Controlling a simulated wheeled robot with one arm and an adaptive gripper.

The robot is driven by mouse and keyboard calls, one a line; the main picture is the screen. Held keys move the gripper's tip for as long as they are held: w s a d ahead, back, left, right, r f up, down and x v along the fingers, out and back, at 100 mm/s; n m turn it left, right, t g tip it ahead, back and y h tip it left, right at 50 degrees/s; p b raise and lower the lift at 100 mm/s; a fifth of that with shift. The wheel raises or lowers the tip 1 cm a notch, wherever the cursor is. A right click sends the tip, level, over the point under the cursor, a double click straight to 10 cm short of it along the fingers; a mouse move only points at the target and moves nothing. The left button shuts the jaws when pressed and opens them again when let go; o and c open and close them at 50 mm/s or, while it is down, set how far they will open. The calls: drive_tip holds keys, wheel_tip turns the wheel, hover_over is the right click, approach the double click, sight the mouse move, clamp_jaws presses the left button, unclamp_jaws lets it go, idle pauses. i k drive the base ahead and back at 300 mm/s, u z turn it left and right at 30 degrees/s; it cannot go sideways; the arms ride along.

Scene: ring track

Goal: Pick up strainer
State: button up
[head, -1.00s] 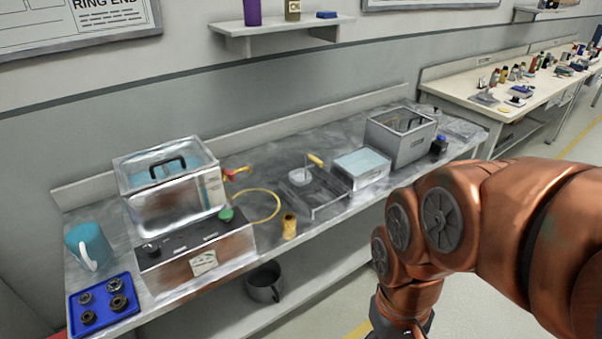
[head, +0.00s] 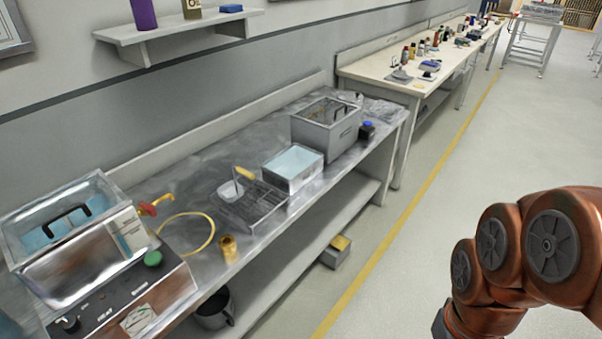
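The strainer (head: 231,190) looks like a small pale bowl with a yellow handle (head: 245,173). It rests on or beside a dark wire rack (head: 262,206) on the metal bench, between the yellow hose loop and a tray of pale blue liquid (head: 293,168). My copper-coloured arm is at the lower right, over the floor and well apart from the strainer. My gripper is out of the frame below.
A steel bath (head: 75,225) with a control box stands at the left. A brass fitting (head: 228,248) sits near the bench's front edge.

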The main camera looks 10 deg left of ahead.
sight(231, 191)
drive_tip(key=z, duration=0.9)
drive_tip(key=i, duration=1)
drive_tip(key=u, duration=3.4)
drive_tip(key=i, duration=1)
drive_tip(key=u, duration=0.05)
